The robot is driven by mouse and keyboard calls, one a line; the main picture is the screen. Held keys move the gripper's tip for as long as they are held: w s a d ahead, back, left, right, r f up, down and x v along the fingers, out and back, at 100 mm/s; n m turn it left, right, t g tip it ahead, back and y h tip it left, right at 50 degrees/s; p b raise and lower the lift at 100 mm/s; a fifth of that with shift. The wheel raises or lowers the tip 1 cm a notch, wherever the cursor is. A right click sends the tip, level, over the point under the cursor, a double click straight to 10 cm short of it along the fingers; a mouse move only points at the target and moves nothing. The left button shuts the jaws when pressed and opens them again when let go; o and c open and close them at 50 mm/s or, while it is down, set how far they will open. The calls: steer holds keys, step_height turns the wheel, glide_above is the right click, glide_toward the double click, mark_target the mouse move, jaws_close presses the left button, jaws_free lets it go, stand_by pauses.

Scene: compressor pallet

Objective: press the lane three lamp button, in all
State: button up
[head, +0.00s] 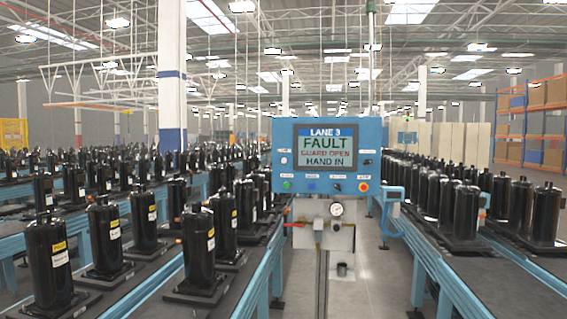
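A blue control panel (277,128) stands upright in the middle of the head view. Its screen (325,147) reads LANE 3, FAULT, GUARD OPEN, HAND IN. Along the panel's lower edge are a green button (286,185), a blue one (311,186), a dark one (337,187) and an orange-red one (363,187). Small dark labels sit above them, too small to read, so I cannot tell which is the lamp button. Small controls also flank the screen. My gripper is not in view.
A pressure gauge (336,209) and a red-handled valve (296,225) sit below the panel. Conveyors with black compressors (54,262) run on the left, others (545,215) on the right. A blue conveyor rail (437,265) borders the right side. Bare floor (370,275) shows between.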

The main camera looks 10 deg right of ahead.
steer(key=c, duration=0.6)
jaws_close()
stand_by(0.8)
